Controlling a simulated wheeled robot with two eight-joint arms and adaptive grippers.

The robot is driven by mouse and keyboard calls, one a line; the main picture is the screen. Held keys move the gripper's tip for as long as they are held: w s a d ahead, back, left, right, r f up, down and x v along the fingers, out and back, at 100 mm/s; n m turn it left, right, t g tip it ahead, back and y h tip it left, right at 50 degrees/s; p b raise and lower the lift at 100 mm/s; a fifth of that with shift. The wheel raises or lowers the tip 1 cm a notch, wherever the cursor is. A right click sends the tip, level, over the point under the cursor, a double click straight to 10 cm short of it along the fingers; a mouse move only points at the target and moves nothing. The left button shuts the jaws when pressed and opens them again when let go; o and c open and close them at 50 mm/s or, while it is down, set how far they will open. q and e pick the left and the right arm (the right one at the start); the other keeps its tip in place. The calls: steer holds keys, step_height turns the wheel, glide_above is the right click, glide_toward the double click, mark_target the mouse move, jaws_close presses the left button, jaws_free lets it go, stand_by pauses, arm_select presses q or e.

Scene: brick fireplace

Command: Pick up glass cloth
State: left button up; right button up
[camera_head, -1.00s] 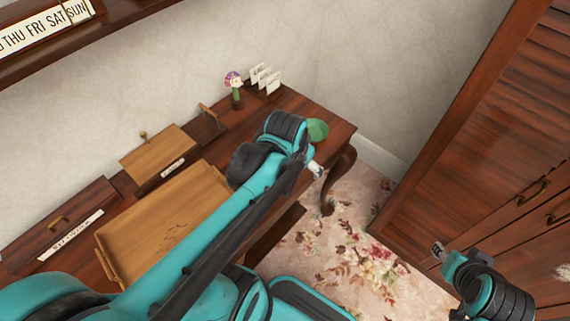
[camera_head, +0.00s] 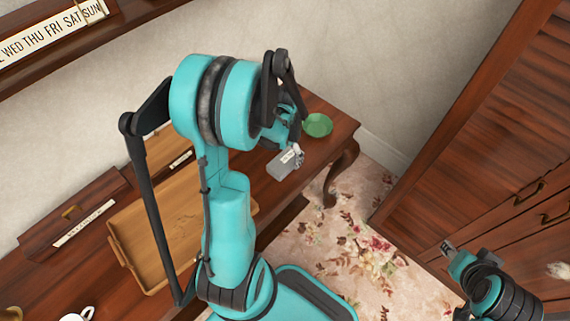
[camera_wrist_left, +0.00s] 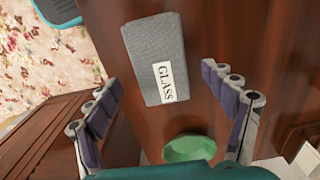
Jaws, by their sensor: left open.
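The glass cloth (camera_head: 281,167) is a grey folded rectangle with a white label. It lies on the wooden table near its front edge. In the left wrist view the cloth (camera_wrist_left: 153,55) shows the label "GLASS" and lies ahead of the fingers, between their lines. My left gripper (camera_head: 293,148) is over the table beside the cloth; its fingers (camera_wrist_left: 163,92) are spread wide with nothing between them. My right gripper (camera_head: 447,249) is low at the right, in front of the wooden cabinet, far from the cloth; its jaw gap is too small to tell.
A green dish (camera_head: 317,125) sits near the table's right end, close to the left gripper; it also shows in the wrist view (camera_wrist_left: 188,147). A wooden tray (camera_head: 140,233) and a labelled box (camera_head: 72,214) are further left. Floral carpet (camera_head: 340,245) lies beyond the table edge.

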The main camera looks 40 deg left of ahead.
mark_target(285, 160)
arm_select(q)
step_height(285, 160, down, 4)
steer(key=shift+r+b, duration=0.1)
steer(key=shift+b, duration=0.65)
steer(key=shift+s, duration=0.1)
steer(key=c, duration=1.2)
steer(key=shift+c, duration=0.2)
steer(key=shift+r, duration=0.2)
step_height(285, 160, up, 4)
steer(key=p, duration=0.2)
steer(key=shift+r+p, duration=0.25)
steer(key=shift+p, duration=0.1)
steer(key=w+d+r+p, duration=0.3)
steer(key=d+r, duration=0.3)
steer(key=d, duration=0.5)
steer(key=shift+d, duration=0.15)
steer(key=shift+r, duration=0.1)
